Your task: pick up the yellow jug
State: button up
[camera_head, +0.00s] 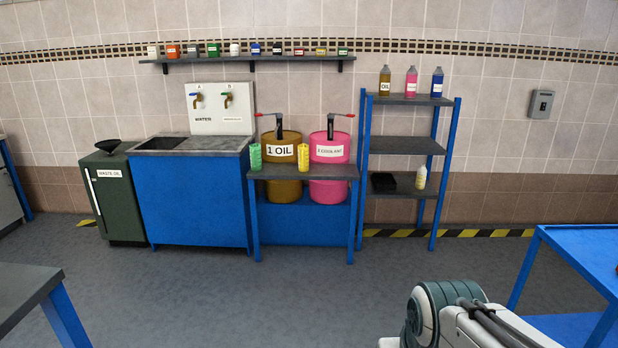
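A small yellow container (303,158), which looks like the yellow jug, stands upright on the grey shelf top (278,171) of a blue stand by the back wall. It is in front of and between the brown oil drum (283,168) and the pink coolant drum (330,170). A similar green container (255,157) stands to its left on the same top. Part of my own arm shows at the bottom right, well apart from the stand. My gripper is not in view.
A blue sink cabinet (195,205) and a dark waste oil cabinet (120,200) stand left of the stand. A blue shelf rack (405,145) with bottles stands right. Table corners show at bottom left (25,285) and right (585,245). The middle floor is clear.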

aim_at(303, 149)
jog(key=i, duration=1.6)
jog(key=u, duration=0.2)
jog(key=i, duration=1.6)
jog(key=u, duration=0.55)
jog(key=i, duration=1.4)
jog(key=u, duration=0.2)
